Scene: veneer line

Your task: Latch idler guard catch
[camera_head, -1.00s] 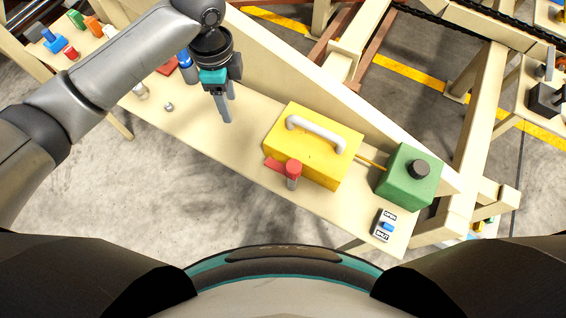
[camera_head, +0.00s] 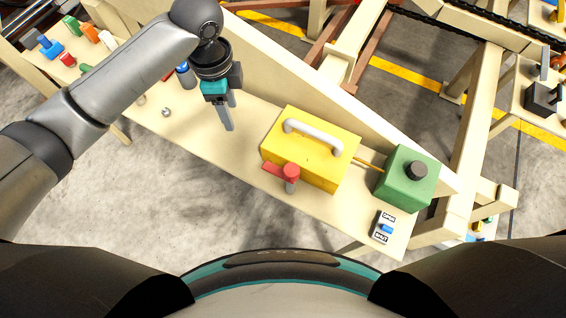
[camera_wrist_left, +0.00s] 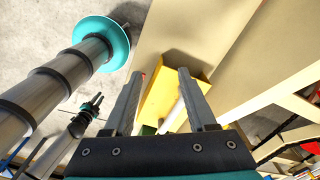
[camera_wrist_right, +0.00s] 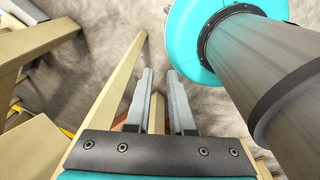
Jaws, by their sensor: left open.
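The yellow guard (camera_head: 325,165) with a white handle (camera_head: 315,139) sits on the long cream bench. A red catch lever (camera_head: 290,171) on a short grey post stands at its near side, the arm pointing left along the guard. My left gripper (camera_head: 229,115) is open and empty, left of the guard and apart from it. In the left wrist view the yellow guard (camera_wrist_left: 160,101) shows between the open fingers (camera_wrist_left: 160,74); the catch is mostly hidden behind one finger. My right gripper (camera_wrist_right: 159,72) shows only in its wrist view, fingers apart with nothing between them.
A green box (camera_head: 405,180) with a black knob stands right of the guard, joined by a thin orange rod. An OPEN/SHUT switch plate (camera_head: 384,227) lies at the bench's right end. A tall cream board (camera_head: 290,66) runs behind. Small coloured parts lie at the upper left.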

